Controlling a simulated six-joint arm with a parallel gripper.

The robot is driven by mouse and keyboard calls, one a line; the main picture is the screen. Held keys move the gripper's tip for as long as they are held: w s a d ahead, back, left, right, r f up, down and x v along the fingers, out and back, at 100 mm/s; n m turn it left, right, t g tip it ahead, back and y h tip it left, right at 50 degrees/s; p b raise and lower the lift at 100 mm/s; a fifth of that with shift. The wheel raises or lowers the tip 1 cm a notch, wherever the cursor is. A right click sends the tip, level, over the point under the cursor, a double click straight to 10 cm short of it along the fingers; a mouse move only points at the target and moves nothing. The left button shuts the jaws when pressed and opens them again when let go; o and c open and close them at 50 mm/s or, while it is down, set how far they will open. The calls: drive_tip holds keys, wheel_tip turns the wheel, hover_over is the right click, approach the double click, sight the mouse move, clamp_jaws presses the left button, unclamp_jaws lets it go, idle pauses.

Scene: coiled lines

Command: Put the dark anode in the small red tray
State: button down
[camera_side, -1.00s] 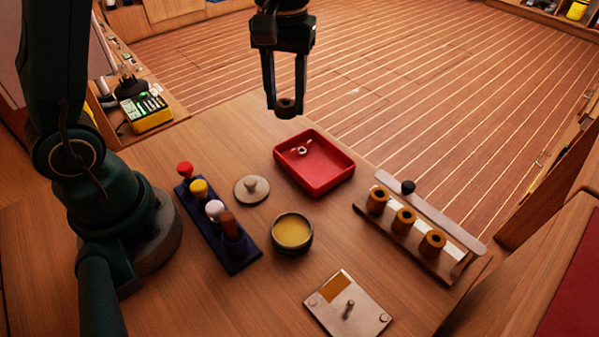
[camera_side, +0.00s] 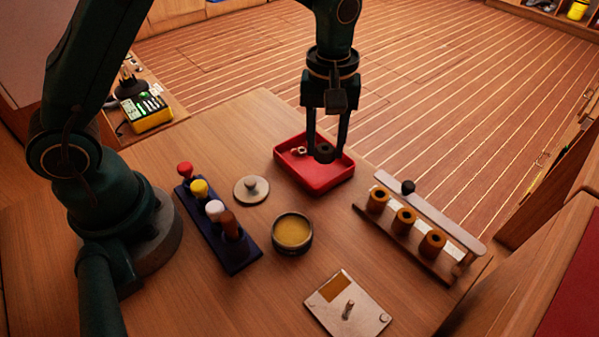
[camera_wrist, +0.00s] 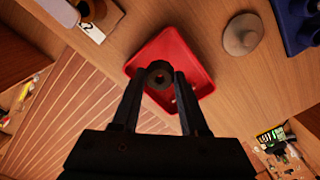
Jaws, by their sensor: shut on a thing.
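The dark anode (camera_side: 324,153) is a short dark ring held between the fingertips of my gripper (camera_side: 326,150). In the wrist view the anode (camera_wrist: 159,75) shows its central hole, with the fingers of my gripper (camera_wrist: 160,82) on either side. The small red tray (camera_side: 318,184) lies on the bench directly below. It also shows in the wrist view (camera_wrist: 166,48), behind the anode. The anode appears over the tray's right part; I cannot tell whether it touches the floor. A small light metal piece (camera_side: 299,151) lies in the tray, at its left.
A wooden rack with several brown cylinders (camera_side: 403,220) stands right of the tray. A round lid (camera_side: 251,188), a pot of yellow paste (camera_side: 292,232) and a dark blue holder with coloured-top tools (camera_side: 234,252) stand left and in front. A metal plate (camera_side: 366,312) lies near the front.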

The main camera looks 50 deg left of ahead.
sight(324, 174)
drive_tip(key=shift+f, duration=2.05)
drive_tip(key=c, duration=0.7)
unclamp_jaws()
drive_tip(key=shift+f, duration=0.15)
wheel_tip(324, 174, up, 11)
drive_tip(key=s+a+r+m+t, duration=0.3)
drive_tip(key=s+r+m, duration=0.1)
drive_tip(key=s+r, duration=0.3)
drive_tip(key=s+a+f+m+t, duration=0.2)
drive_tip(key=s+f+m, duration=0.1)
drive_tip(key=s, duration=0.5)
drive_tip(key=shift+s+a+m+t, duration=0.15)
drive_tip(key=shift+s+m+t, duration=0.2)
drive_tip(key=shift+m, duration=0.45)
